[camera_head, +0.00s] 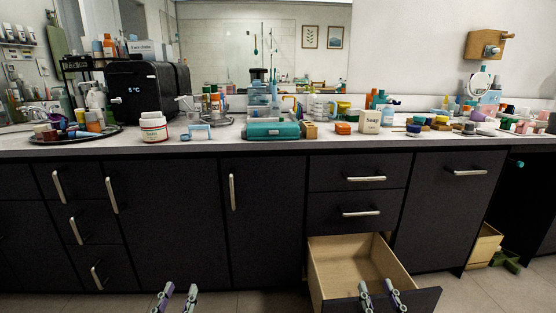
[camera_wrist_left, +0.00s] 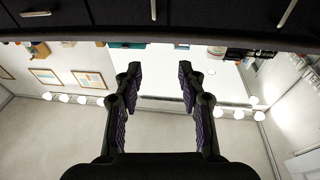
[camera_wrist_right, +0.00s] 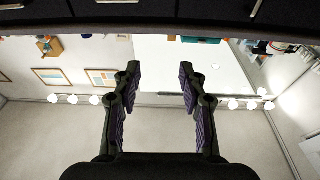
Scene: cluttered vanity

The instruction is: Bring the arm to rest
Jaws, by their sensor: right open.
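My left gripper (camera_head: 175,296) shows at the bottom of the head view, left of the middle, in front of the dark cabinet. Its two fingers are apart in the left wrist view (camera_wrist_left: 159,85), with nothing between them. My right gripper (camera_head: 379,294) shows at the bottom of the head view, in front of the open drawer. Its fingers are also apart and empty in the right wrist view (camera_wrist_right: 159,85). Both grippers are below the level of the countertop. Most of both arms is out of the head view.
An open wooden drawer (camera_head: 345,262) juts out at the lower right, close to my right gripper; its visible inside looks empty. The countertop (camera_head: 215,146) is crowded with jars, bottles, a teal case (camera_head: 270,131) and a black box fridge (camera_head: 133,100). A wooden bin (camera_head: 484,245) stands on the floor at right.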

